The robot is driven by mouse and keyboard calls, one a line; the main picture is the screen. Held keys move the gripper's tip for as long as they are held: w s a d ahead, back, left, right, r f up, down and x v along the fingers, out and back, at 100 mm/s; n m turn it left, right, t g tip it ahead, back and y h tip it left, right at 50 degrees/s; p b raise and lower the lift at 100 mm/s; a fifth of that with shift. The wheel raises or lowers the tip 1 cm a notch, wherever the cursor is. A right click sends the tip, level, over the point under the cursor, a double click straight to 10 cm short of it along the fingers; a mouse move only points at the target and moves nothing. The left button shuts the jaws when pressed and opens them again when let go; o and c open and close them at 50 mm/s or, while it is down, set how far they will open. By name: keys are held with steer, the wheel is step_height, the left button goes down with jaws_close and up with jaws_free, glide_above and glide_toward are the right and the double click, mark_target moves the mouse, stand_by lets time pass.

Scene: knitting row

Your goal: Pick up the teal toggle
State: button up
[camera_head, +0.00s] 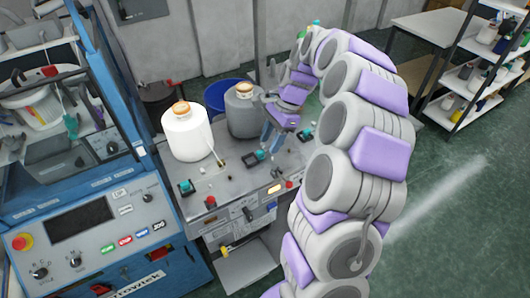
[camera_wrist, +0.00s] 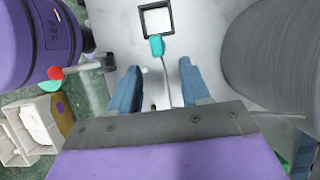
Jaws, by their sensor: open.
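In the wrist view a teal toggle (camera_wrist: 157,45) sits at the edge of a black square frame on the pale worktop. My gripper (camera_wrist: 158,82) is open, with its two blue fingers spread apart and nothing between them but worktop and a thin cord or rod. The toggle lies just beyond the fingertips, roughly centred between them. In the head view my gripper (camera_head: 268,138) is low over the worktop (camera_head: 225,180), close to a teal toggle (camera_head: 261,155). Other teal pieces show at the left front (camera_head: 185,187) and the right (camera_head: 304,135).
A white yarn cone (camera_head: 186,135) and a grey cone (camera_head: 243,112) stand behind the toggles. The grey cone (camera_wrist: 275,55) is close on the right in the wrist view. A blue machine (camera_head: 95,230) stands at the left; shelves (camera_head: 480,75) stand far right.

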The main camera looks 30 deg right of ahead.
mark_target(262, 150)
steer(key=a+f, duration=0.2)
steer(key=a, duration=0.1)
steer(key=shift+a+f, duration=0.1)
steer(key=shift+a, duration=0.3)
steer(key=shift+d+f, duration=0.1)
steer(key=shift+d, duration=1)
steer(key=c, duration=0.6)
steer(key=shift+a, duration=0.25)
jaws_close()
steer(key=shift+a, duration=0.3)
